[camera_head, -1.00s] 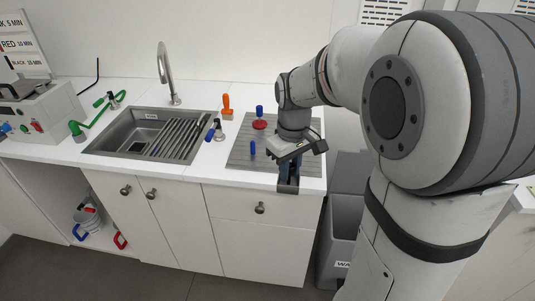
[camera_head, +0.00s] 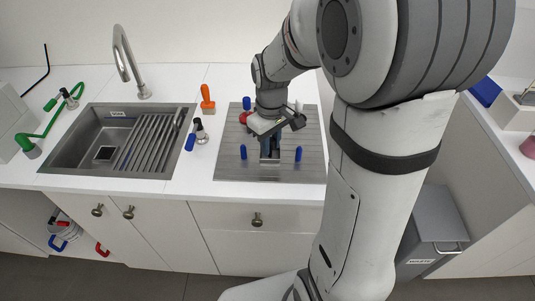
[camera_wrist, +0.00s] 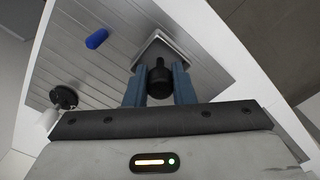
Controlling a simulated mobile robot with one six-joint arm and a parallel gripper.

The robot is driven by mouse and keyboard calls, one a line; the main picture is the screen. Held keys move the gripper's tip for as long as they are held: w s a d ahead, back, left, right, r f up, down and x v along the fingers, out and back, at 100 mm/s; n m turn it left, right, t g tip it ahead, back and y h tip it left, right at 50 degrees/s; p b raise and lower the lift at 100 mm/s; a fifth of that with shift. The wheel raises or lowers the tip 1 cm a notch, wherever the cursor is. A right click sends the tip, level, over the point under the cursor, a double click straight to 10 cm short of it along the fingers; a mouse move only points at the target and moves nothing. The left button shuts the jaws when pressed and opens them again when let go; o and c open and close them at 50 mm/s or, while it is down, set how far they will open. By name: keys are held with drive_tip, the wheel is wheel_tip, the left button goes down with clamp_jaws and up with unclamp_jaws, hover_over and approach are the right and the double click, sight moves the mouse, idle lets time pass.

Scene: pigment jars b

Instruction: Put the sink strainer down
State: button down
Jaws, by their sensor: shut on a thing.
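The sink strainer is a square grey metal piece with a black knob. In the head view the strainer (camera_head: 269,158) is small and partly hidden below my gripper (camera_head: 271,146), over the right part of the grey ribbed board (camera_head: 226,168). In the wrist view the blue fingers of my gripper (camera_wrist: 159,88) are shut on the strainer's black knob (camera_wrist: 160,76). The strainer's square rim (camera_wrist: 172,42) shows beyond the fingers. I cannot tell whether its underside touches the board.
Blue pegs stand left (camera_head: 243,152) and right (camera_head: 298,154) of my gripper; another blue-topped item (camera_head: 247,103) and a red item (camera_head: 243,119) are behind. The sink (camera_head: 75,150) lies left, with an orange-handled tool (camera_head: 207,98) beside it. The board's front left is clear.

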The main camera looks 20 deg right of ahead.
sight(270, 158)
drive_tip(key=shift+f, duration=2.3)
drive_tip(key=shift+f, duration=0.2)
drive_tip(key=c, duration=1.2)
unclamp_jaws()
drive_tip(key=shift+r, duration=0.1)
drive_tip(key=shift+c, duration=0.2)
